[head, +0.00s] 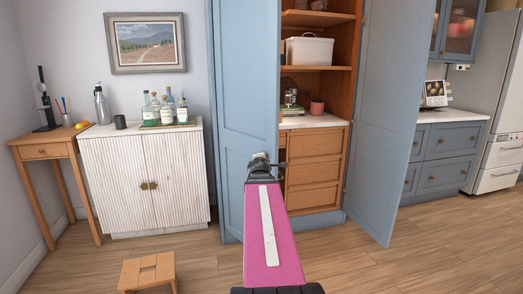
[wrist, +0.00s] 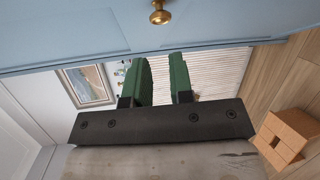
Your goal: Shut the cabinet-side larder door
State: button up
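The tall blue larder stands open in the head view, with wooden shelves and drawers inside. Its left door (head: 230,110), beside the white cabinet (head: 145,175), stands open. Its right door (head: 385,120), on the side of the blue kitchen units, also stands open, swung out into the room. My gripper (head: 262,160) is in front of the left door's inner edge in the head view. In the wrist view my gripper (wrist: 162,62) has its two green fingers apart with nothing between them. A blue door panel (wrist: 220,25) with a brass knob (wrist: 159,12) crosses the top, just beyond the fingertips.
A small wooden stool (head: 148,271) stands on the floor at the front left. Bottles on a tray (head: 168,125) stand on the white cabinet. A wooden side table (head: 50,150) is at far left. Blue drawer units (head: 450,150) and a fridge (head: 500,120) are at right. The floor at right is clear.

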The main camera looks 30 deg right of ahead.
jog(key=shift+m+g+h, duration=0.6)
jog(key=shift+g+h, duration=0.2)
jog(key=shift+g, duration=0.1)
jog(key=w+r, duration=0.3)
jog(key=w+a+r, duration=0.1)
jog(key=w, duration=0.1)
jog(key=shift+w+r, duration=0.15)
jog(key=shift+r, duration=0.15)
grip_shut()
jog(key=m+g+h, duration=0.7)
jog(key=m, duration=0.3)
send_near(264, 99)
jog(key=x, duration=0.7)
jog(key=shift+w, duration=0.1)
jog(key=shift+d, duration=0.25)
jog(key=shift+d, duration=0.1)
